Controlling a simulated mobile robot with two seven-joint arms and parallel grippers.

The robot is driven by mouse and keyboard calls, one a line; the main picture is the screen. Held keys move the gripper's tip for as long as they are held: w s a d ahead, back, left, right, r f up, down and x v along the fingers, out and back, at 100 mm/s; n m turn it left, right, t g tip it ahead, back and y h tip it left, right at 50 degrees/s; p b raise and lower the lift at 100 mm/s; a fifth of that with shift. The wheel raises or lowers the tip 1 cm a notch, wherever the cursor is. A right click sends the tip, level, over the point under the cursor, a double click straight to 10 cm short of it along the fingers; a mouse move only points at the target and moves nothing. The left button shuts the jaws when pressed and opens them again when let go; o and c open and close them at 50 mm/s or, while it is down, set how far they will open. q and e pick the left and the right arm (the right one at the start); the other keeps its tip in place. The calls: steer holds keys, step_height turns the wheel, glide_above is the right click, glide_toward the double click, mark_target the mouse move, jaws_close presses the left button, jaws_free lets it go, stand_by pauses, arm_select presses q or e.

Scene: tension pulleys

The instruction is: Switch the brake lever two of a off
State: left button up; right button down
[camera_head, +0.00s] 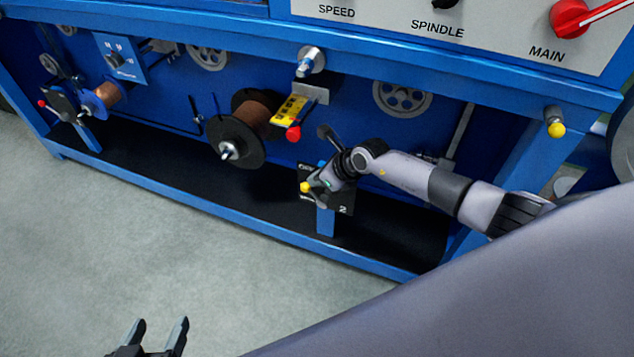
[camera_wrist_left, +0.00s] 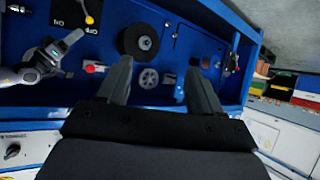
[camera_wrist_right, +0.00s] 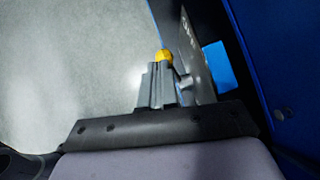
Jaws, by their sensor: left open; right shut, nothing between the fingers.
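The brake panel marked 2 is a black plate (camera_head: 342,202) on a blue post, low on the blue machine. Its lever ends in a yellow knob (camera_head: 305,187), at the plate's left side. My right gripper (camera_head: 319,184) is shut and empty, right beside the lever. In the right wrist view the yellow knob (camera_wrist_right: 163,56) shows just beyond my shut fingertips (camera_wrist_right: 160,75); I cannot tell whether they touch the lever. My left gripper (camera_head: 158,328) is open and empty, well away over the floor. The left wrist view also shows the black plate (camera_wrist_left: 72,14).
A copper wire spool (camera_head: 240,128) and a yellow plate (camera_head: 289,110) with a red knob (camera_head: 293,133) sit left of and above the panel. Another red-knobbed lever (camera_head: 43,103) is far left. A blue rail (camera_head: 240,213) runs along the front. The grey floor (camera_head: 110,240) is clear.

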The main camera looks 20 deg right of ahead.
arm_select(q)
steer(key=shift+n+g+y, duration=0.5)
steer(key=shift+y, duration=0.1)
steer(key=a+p, duration=0.1)
steer(key=s+a+f+p, duration=0.1)
steer(key=s+a+p, duration=0.1)
steer(key=shift+f+p, duration=0.4)
arm_select(e)
step_height(320, 180, up, 10)
steer(key=s, duration=0.1)
steer(key=shift+s, duration=0.35)
steer(key=shift+a+r, duration=0.1)
steer(key=shift+a, duration=0.1)
